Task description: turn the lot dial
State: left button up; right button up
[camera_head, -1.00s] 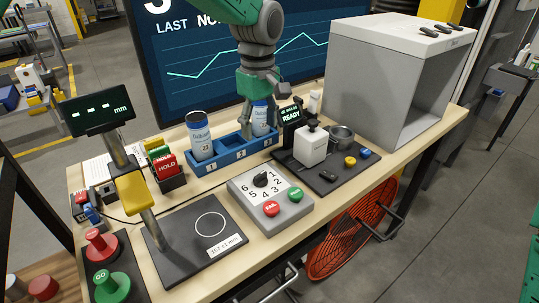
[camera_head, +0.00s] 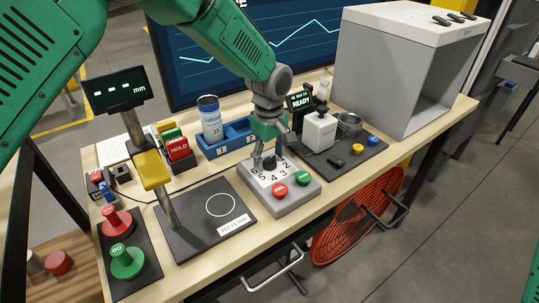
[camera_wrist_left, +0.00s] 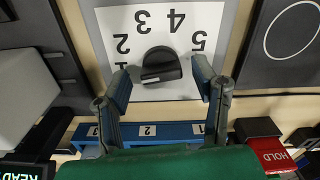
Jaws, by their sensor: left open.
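The lot dial (camera_head: 270,162) is a black knob on a white plate numbered around it, on a grey box (camera_head: 292,200) with a red FAIL button (camera_head: 280,190) and a green button (camera_head: 303,177). In the left wrist view, the dial (camera_wrist_left: 160,65) lies between the spread fingers of my left gripper (camera_wrist_left: 161,82), with a gap on each side. In the head view, my left gripper (camera_head: 267,158) points down over the dial plate and partly hides it. Its fingers are open and empty. The knob's pointing direction is unclear. My right gripper is out of view.
A blue numbered tray (camera_head: 207,151) with a white-and-blue can (camera_head: 211,120) stands behind the dial box. A printer unit (camera_head: 319,131) is to the right, a measuring stand (camera_head: 155,175) to the left. Red HOLD blocks (camera_head: 178,148) stand left of the tray.

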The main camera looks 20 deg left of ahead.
pick_arm(q)
jog(key=shift+a, duration=0.15)
jog(key=c, duration=1.1)
jog(key=shift+r, duration=0.1)
jog(key=m+p, duration=0.1)
jog(key=m, duration=0.1)
jog(key=shift+w+r+m+p, duration=0.1)
jog(key=shift+m+p, duration=0.3)
jog(key=m+p, duration=0.1)
jog(key=m, duration=0.3)
jog(key=shift+w+m+p, duration=0.1)
jog(key=shift+m+p, duration=0.2)
jog(key=shift+p, duration=0.1)
jog(key=m, duration=0.3)
jog(key=m+p, duration=0.1)
jog(key=shift+d, duration=0.25)
jog(key=shift+d+m+p, duration=0.1)
jog(key=shift+m+p, duration=0.3)
jog(key=shift+m, duration=1.7)
